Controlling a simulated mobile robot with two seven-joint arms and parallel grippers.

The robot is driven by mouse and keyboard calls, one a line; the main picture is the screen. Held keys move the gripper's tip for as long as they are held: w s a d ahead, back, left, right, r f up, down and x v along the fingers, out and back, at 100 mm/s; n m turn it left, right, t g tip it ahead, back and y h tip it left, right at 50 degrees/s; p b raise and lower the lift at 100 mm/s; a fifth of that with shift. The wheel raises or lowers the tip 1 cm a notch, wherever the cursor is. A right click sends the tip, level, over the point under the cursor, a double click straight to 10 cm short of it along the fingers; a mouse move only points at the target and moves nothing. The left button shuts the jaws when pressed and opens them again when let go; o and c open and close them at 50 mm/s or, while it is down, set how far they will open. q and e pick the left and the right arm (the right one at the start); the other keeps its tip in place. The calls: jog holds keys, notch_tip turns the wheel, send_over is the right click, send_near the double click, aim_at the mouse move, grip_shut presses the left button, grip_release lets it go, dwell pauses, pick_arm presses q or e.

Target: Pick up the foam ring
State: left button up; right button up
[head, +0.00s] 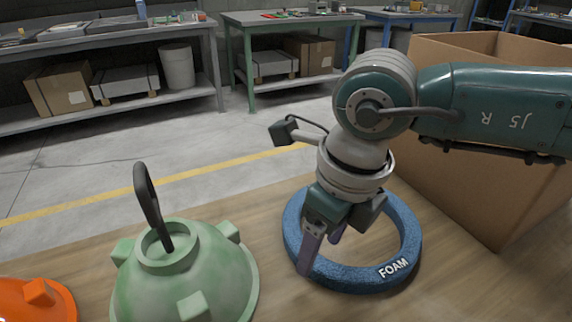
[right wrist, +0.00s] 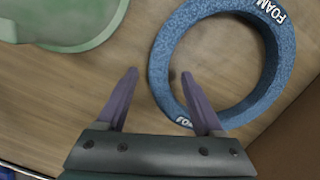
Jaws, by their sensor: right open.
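The blue foam ring (head: 408,222), marked FOAM, lies flat on the wooden table; it also shows in the right wrist view (right wrist: 279,62). My right gripper (head: 319,256) is over the ring's left side, open and empty. In the right wrist view its fingertips (right wrist: 158,74) appear on either side of the ring's rim, one outside it and one over the hole. I cannot tell how far down they reach or whether they touch it. My left gripper is not in view.
A green hood (head: 240,283) with a dark hook stands left of the ring. Part of an orange hood (head: 62,296) shows at the lower left. A large cardboard box (head: 455,185) stands close to the right. Bare tabletop lies between the green hood and the ring.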

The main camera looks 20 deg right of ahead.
jog(key=f, duration=0.3)
jog(key=shift+w+a+b, duration=0.15)
jog(key=shift+a+b, duration=0.1)
jog(key=shift+b, duration=0.1)
grip_shut()
